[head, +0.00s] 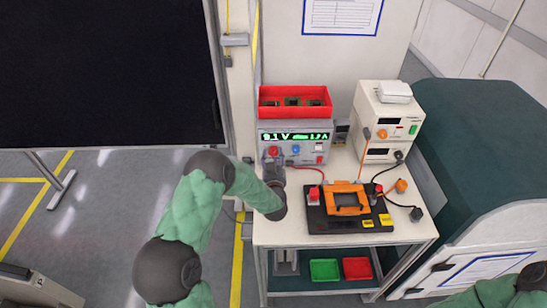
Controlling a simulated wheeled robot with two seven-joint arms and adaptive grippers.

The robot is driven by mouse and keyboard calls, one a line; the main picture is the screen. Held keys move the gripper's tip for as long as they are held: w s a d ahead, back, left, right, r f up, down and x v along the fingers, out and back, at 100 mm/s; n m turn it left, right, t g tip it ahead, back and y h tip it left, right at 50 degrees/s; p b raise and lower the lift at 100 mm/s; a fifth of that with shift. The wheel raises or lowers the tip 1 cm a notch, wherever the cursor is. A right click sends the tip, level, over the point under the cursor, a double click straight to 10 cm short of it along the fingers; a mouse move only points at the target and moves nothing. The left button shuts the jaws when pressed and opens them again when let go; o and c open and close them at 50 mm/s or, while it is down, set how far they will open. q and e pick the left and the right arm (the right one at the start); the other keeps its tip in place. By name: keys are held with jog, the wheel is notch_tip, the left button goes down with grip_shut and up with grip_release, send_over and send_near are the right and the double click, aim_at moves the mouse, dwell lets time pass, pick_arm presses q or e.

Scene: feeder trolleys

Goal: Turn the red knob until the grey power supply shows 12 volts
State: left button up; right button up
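The grey power supply (309,155) stands at the back left of the trolley top. Its green display (296,136) is lit; the small digits look like about 9.1 V, but I cannot read them surely. The red knob (273,150) is at the lower left of its front panel, and a blue knob (295,149) is to its right. My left gripper (272,160) is right at the red knob and hides part of it. I cannot tell whether its fingers are closed on the knob. My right gripper is outside the view; only part of that arm shows at the bottom right.
A red bin (296,112) sits on the supply. A white instrument (388,125) stands to the right. A black-and-orange fixture (347,200) with cables lies in front. Green (324,270) and red (357,268) trays are on the lower shelf. A dark green machine (480,150) stands at right.

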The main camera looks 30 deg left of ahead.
pick_arm(q)
jog(key=c, duration=0.7)
jog(key=shift+m, duration=0.4)
jog(key=m+b, duration=0.1)
jog(key=m, duration=0.8)
jog(key=shift+m, duration=0.4)
jog(key=o, duration=1.2)
jog(key=shift+c, duration=0.2)
